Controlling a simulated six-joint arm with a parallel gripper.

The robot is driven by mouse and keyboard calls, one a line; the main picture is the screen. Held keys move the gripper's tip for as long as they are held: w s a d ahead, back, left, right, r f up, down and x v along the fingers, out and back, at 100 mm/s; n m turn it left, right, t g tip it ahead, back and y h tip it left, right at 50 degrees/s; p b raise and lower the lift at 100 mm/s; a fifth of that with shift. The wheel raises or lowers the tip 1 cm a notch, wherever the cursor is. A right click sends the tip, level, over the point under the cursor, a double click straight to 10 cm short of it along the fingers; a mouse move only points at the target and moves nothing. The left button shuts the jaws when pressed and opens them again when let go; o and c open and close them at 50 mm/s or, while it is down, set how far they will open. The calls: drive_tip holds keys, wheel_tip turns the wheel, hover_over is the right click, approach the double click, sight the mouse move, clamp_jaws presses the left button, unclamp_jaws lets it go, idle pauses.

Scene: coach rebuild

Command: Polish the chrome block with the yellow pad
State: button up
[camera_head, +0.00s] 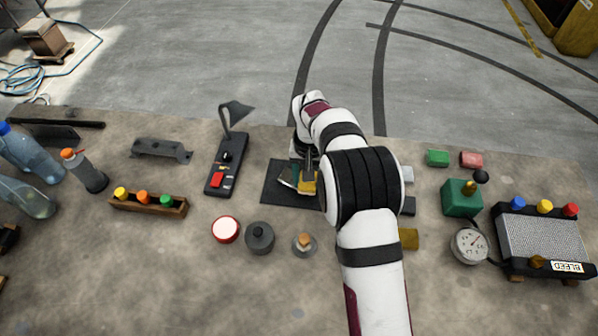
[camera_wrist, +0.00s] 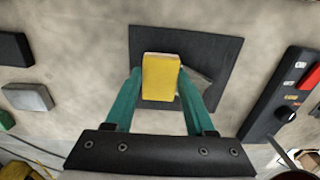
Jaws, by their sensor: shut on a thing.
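My gripper (camera_wrist: 160,88) is shut on the yellow pad (camera_wrist: 160,70), which sits between its green fingers. The pad also shows in the head view (camera_head: 307,187), beside my arm. The pad is over the dark square mat (camera_wrist: 222,62); the mat also shows in the head view (camera_head: 275,192). A pale metallic piece, apparently the chrome block (camera_wrist: 200,76), lies on the mat, partly hidden by the pad and a finger. It shows in the head view (camera_head: 288,178) as a light sliver. I cannot tell whether pad and block touch.
A black switch box (camera_head: 225,165) with a red button stands left of the mat. A red-and-white round tin (camera_head: 226,229), a dark lidded pot (camera_head: 260,238) and a small dish (camera_head: 304,244) lie in front. A grey block (camera_wrist: 28,96) is on the other side.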

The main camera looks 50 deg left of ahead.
drive_tip(key=shift+a+r, duration=0.1)
drive_tip(key=shift+r, duration=3.9)
drive_tip(key=w+d+r+m, duration=0.2)
drive_tip(key=w+d+r, duration=0.25)
drive_tip(key=d, duration=0.35)
drive_tip(key=w+d+r+m, duration=0.1)
drive_tip(key=w+d+r, duration=0.2)
drive_tip(key=w+d, duration=0.35)
drive_tip(key=w+d+r+m, duration=0.2)
drive_tip(key=w+d+r, duration=0.15)
drive_tip(key=d, duration=0.55)
drive_tip(key=s+d+r+m, duration=0.2)
drive_tip(key=d+r, duration=0.1)
drive_tip(key=d, duration=0.7)
drive_tip(key=s+d+r+m, duration=0.2)
drive_tip(key=s+d+r, duration=0.1)
drive_tip(key=d, duration=0.8)
drive_tip(key=shift+d+r, duration=0.3)
drive_tip(key=shift+r, duration=0.05)
drive_tip(key=shift+a, duration=0.15)
